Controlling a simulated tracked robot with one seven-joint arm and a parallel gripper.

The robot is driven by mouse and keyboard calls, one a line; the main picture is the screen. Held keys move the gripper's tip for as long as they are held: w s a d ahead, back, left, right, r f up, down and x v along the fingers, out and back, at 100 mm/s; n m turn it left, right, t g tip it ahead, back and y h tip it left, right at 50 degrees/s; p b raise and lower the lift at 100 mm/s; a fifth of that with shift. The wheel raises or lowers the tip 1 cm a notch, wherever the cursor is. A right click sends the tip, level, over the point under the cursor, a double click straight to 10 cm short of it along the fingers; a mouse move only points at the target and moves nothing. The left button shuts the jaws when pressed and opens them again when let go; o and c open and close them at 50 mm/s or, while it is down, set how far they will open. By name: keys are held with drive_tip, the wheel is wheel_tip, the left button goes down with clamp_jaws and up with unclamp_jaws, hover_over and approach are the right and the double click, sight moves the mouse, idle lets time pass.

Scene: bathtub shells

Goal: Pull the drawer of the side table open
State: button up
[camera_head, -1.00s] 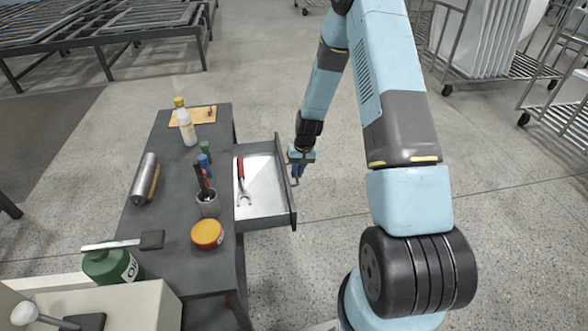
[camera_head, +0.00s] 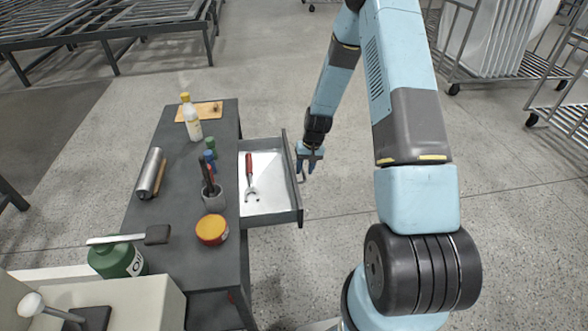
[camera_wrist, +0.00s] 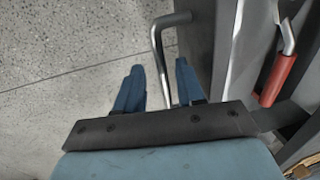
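The side table (camera_head: 180,225) is dark grey, left of centre in the head view. Its drawer (camera_head: 270,207) is pulled out to the right, with its light inside showing. A red-handled tool (camera_head: 250,172) lies in it and also shows in the wrist view (camera_wrist: 277,80). My gripper (camera_head: 303,178) is just outside the drawer front. In the wrist view the fingers of my gripper (camera_wrist: 159,66) are spread, with the bent metal handle (camera_wrist: 158,45) between them. Gaps show on both sides of the handle, so the fingers do not appear to clamp it.
A green container (camera_head: 115,260) is at the near left. Racks (camera_head: 500,45) stand at the back right. Floor right of the drawer is clear.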

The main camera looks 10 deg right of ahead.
wheel_tip(320, 180, up, 13)
drive_tip(key=d, duration=0.2)
drive_tip(key=shift+d+r, duration=0.2)
drive_tip(key=shift+d, duration=0.05)
idle(0.4)
drive_tip(key=s+r+t+h, duration=0.1)
drive_tip(key=s+r, duration=0.5)
drive_tip(key=r, duration=0.6)
drive_tip(key=s+r+t+h, duration=0.1)
drive_tip(key=s+r, duration=0.5)
drive_tip(key=r, duration=0.6)
drive_tip(key=s+r+t, duration=0.1)
drive_tip(key=s+r, duration=0.4)
drive_tip(key=s, duration=0.5)
drive_tip(key=s+r+t, duration=0.2)
drive_tip(key=s+r, duration=0.4)
drive_tip(key=s, duration=0.5)
drive_tip(key=shift+n, duration=0.3)
